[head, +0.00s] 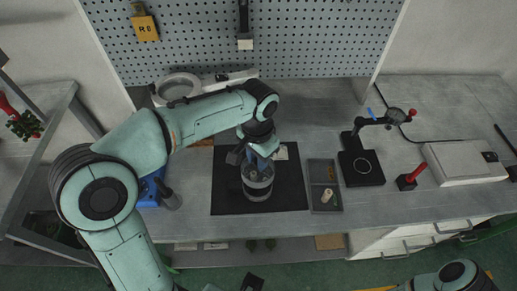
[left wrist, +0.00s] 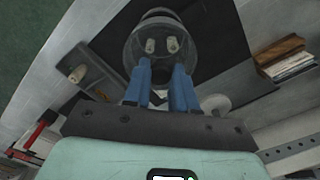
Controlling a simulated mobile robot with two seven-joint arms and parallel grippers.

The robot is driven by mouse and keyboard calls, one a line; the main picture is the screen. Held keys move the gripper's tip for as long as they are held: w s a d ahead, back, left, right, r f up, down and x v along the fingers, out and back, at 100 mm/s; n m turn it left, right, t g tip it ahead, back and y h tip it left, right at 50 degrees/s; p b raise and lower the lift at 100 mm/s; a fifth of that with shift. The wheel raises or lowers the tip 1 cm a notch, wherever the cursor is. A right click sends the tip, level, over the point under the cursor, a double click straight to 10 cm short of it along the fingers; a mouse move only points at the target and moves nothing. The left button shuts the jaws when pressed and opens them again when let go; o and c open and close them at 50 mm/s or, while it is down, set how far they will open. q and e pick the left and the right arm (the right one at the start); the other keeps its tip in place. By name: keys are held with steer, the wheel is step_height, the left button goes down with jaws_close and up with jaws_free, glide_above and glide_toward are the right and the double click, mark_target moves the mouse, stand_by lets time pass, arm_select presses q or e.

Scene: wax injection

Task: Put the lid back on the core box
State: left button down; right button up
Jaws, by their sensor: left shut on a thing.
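The core box (head: 257,188) is a clear round container standing on the black mat. It also shows in the left wrist view (left wrist: 160,28), with two small tan pieces inside. My left gripper (head: 262,153) is over the back part of the box, pointing down. Its blue fingers (left wrist: 162,85) are shut on what looks like the lid, at the box's top. The lid is see-through and mostly hidden by the fingers, so I cannot tell whether it touches the rim. My right gripper cannot be made out; part of my right arm shows at the lower right of the head view.
The black mat (head: 228,193) has bare room left of the box. A grey divided tray (head: 314,176) with a small tan cylinder (head: 327,195) lies to the right. Beyond it is a black stand (head: 361,169). A blue item (head: 150,188) stands left of the mat.

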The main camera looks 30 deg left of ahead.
arm_select(q)
steer(key=shift+a+f+b, duration=0.1)
steer(key=shift+f+b, duration=0.3)
steer(key=shift+f, duration=0.25)
step_height(320, 180, down, 3)
steer(key=b, duration=0.2)
steer(key=shift+f+b, duration=0.1)
steer(key=shift+b, duration=0.3)
steer(key=shift+f+b, duration=0.5)
steer(key=shift+f, duration=0.3)
steer(key=shift+p, duration=0.35)
steer(key=shift+f, duration=0.1)
stand_by(0.9)
steer(key=shift+c, duration=1.8)
jaws_free()
